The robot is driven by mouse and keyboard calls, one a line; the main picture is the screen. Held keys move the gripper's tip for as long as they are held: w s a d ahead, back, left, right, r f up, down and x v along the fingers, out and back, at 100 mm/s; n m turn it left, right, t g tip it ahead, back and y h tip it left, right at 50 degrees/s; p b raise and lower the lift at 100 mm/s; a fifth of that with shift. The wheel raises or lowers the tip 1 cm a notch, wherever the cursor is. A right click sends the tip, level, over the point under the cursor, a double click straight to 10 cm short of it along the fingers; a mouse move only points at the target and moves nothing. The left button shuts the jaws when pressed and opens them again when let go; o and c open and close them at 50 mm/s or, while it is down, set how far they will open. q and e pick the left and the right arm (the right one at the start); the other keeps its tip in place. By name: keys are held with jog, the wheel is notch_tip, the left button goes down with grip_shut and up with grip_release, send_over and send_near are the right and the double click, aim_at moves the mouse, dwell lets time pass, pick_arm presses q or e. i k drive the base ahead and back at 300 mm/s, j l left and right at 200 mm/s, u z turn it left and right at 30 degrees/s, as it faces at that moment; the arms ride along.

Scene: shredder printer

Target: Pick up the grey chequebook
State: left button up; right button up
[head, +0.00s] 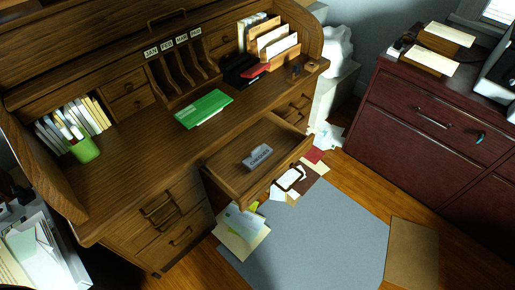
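The grey chequebook (258,157), with dark lettering on it, lies inside an open wooden drawer (225,178). The drawer is pulled out from the roll-top desk (135,150), and the chequebook rests near its middle with bare drawer floor around it. Neither of my grippers is in view.
Loose papers (241,230) litter the floor around the drawer. A dark red cabinet (425,125) stands at right. The grey mat (310,240) is largely clear.

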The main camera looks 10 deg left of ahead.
aim_at(261, 153)
jog(key=i+j+z, duration=0.15)
jog(key=j+z, duration=0.2)
jog(key=i+j+z, duration=0.15)
jog(key=j+z, duration=0.6)
jog(key=i+l, duration=0.05)
jog(key=i, duration=0.05)
